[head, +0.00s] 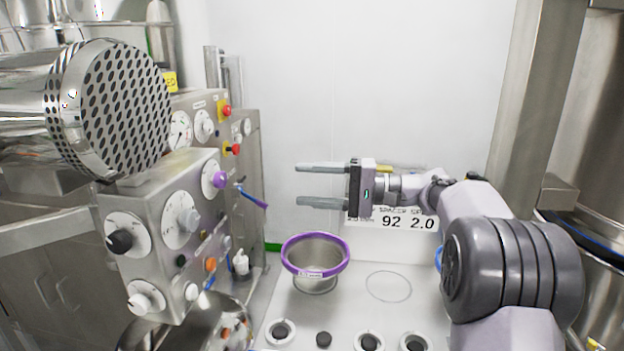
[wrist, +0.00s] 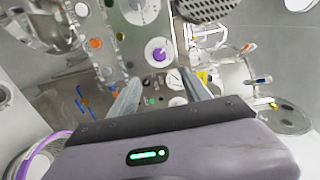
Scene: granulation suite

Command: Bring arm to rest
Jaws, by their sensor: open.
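My gripper (head: 298,185) is open, with its two grey fingers apart and nothing between them. In the head view it is held out toward the left, above and clear of the white worktop. The arm reaches in from the right. In the wrist view the gripper (wrist: 155,95) points toward the control panel, with a purple knob (wrist: 158,50) beyond the fingers. The fingers look apart from the panel in the head view.
A steel bowl with a purple rim (head: 316,258) stands on the worktop (head: 385,325) below the gripper. The control panel (head: 160,230) and a perforated steel drum (head: 115,110) are at the left. A steel column (head: 535,100) is at the right. A white sign (head: 410,222) stands behind.

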